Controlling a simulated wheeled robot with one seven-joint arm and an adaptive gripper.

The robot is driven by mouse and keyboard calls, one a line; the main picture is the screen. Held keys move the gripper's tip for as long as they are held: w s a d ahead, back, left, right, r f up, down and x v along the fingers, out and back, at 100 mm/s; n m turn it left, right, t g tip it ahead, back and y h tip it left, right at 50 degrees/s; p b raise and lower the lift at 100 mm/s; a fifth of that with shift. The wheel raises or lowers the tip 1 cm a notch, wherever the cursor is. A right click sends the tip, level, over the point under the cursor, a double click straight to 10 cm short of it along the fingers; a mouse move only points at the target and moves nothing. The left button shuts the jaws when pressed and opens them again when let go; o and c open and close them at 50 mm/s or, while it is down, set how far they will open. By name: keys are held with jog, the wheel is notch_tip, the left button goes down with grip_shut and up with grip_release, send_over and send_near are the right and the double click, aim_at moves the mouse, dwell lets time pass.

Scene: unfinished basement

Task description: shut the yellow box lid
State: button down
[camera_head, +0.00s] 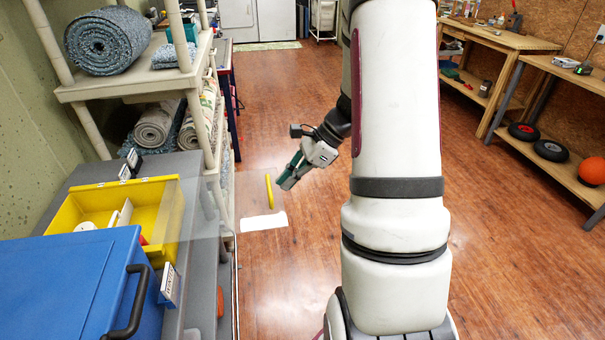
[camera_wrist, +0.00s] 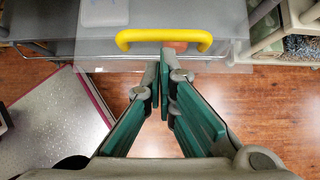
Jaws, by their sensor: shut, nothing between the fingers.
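The yellow box (camera_head: 68,212) stands on the grey surface at the left in the head view, open at the top with a few small things inside. Its see-through lid (camera_head: 246,187) is swung open and reaches out to the right, past the surface's edge. A yellow handle (camera_head: 269,191) is at the lid's far end; it also shows in the wrist view (camera_wrist: 164,40). My gripper (camera_head: 286,184) is just right of the handle, shut and empty. In the wrist view its fingertips (camera_wrist: 165,54) are close to the handle's middle; I cannot tell whether they touch it.
A blue case (camera_head: 70,285) with a black handle stands in front of the yellow box. Shelves with rolled rugs (camera_head: 108,42) rise behind it. A wooden workbench (camera_head: 500,40) lines the right wall. The wooden floor (camera_head: 300,90) between is clear.

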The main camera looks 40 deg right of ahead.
aim_at(173, 208)
jog(key=shift+w+a, duration=0.15)
jog(key=shift+a, duration=0.15)
jog(key=w+a, duration=0.5)
jog(key=a, duration=0.2)
jog(key=w+a, duration=0.5)
jog(key=a, duration=0.3)
jog(key=w+a, duration=0.5)
jog(key=a, duration=0.3)
jog(key=shift+w+b, duration=0.3)
jog(key=shift+b, duration=0.1)
